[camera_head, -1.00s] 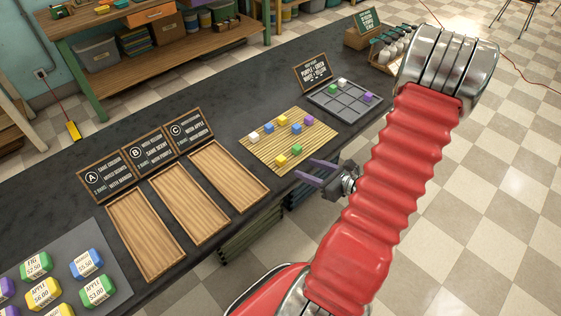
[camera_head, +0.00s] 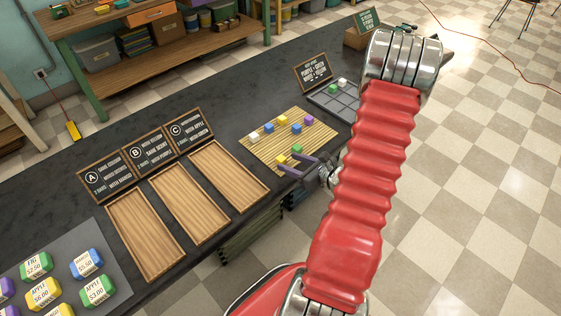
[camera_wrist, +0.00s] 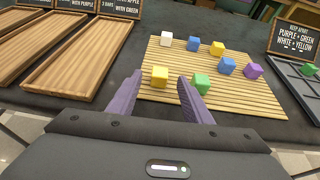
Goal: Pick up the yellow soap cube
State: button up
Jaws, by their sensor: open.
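Two yellow soap cubes lie on the slatted mat (camera_head: 255,153). The near yellow cube (camera_head: 281,160) is at the mat's front edge side; it also shows in the wrist view (camera_wrist: 159,77), framed between my fingertips. The far yellow cube (camera_head: 283,120) is at the mat's back; it also shows in the wrist view (camera_wrist: 217,48). My gripper (camera_head: 286,163) is open, its purple fingers pointing at the near yellow cube. Whether they touch it I cannot tell. A green cube (camera_wrist: 201,83) sits close beside the right finger in the wrist view.
White (camera_head: 254,139), blue (camera_head: 269,129) and purple (camera_head: 309,124) cubes share the mat, with a second blue one (camera_head: 297,129). A divided grey tray (camera_head: 337,103) stands to the right, partly hidden by my arm. Wooden trays (camera_head: 228,177) lie to the left.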

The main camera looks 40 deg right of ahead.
aim_at(283, 159)
jog(key=shift+w, duration=0.2)
jog(key=shift+f, duration=0.1)
jog(key=shift+x, duration=2.6)
jog(key=c, duration=1.1)
jog(key=shift+r, duration=5)
